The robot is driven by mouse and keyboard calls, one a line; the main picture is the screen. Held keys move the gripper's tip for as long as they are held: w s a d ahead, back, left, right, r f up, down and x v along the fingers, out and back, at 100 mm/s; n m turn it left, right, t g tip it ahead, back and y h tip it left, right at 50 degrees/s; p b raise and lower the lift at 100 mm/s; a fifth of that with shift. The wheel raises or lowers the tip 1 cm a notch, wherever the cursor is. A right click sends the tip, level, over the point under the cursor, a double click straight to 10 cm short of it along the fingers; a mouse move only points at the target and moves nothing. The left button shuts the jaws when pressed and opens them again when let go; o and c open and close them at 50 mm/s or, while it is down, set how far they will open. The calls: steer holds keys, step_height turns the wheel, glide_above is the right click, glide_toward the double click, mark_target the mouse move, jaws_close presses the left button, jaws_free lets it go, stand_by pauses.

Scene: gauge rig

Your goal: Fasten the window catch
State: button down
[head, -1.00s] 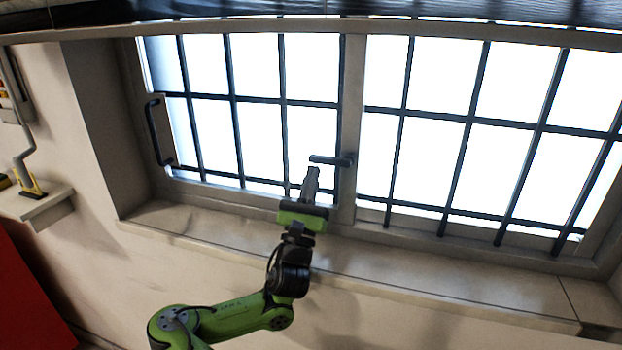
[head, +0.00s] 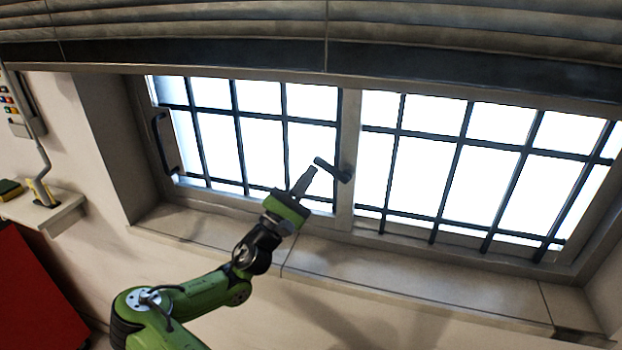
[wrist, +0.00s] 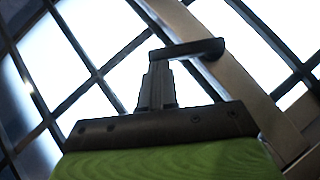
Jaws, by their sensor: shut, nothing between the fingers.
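The window catch is a dark lever handle (head: 331,169) on the post between the two panes. Its pivot is on the post, and its free end points left and slightly up over the left pane. In the wrist view the lever (wrist: 187,49) lies across the tops of my fingers. My gripper (head: 311,171) is shut and empty, its fingertips just below and left of the lever's free end. The fingertips also show in the wrist view (wrist: 158,58), close under the lever; I cannot tell whether they touch it.
Dark bars (head: 236,135) cross both panes. A pull handle (head: 163,143) is on the left frame. A blind (head: 450,45) hangs above, and a sill (head: 400,263) runs below. A small shelf (head: 60,213) and red panel (head: 35,300) are at left.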

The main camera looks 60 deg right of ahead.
steer(key=r+m+g+y+p, duration=0.1)
steer(key=m+y+p, duration=0.1)
steer(key=m+p, duration=0.1)
steer(key=s+r+m+g+y+p, duration=0.1)
steer(key=r+m+y+p, duration=0.1)
steer(key=m+y, duration=0.1)
steer(key=s+r+m+g+y+p, duration=0.1)
steer(key=r+m+y+p, duration=0.1)
steer(key=m, duration=0.3)
steer(key=shift+s+d+r+g+y+p, duration=0.2)
steer(key=shift+d+g+y+p, duration=0.15)
steer(key=shift+p, duration=0.45)
steer(key=shift+a, duration=0.15)
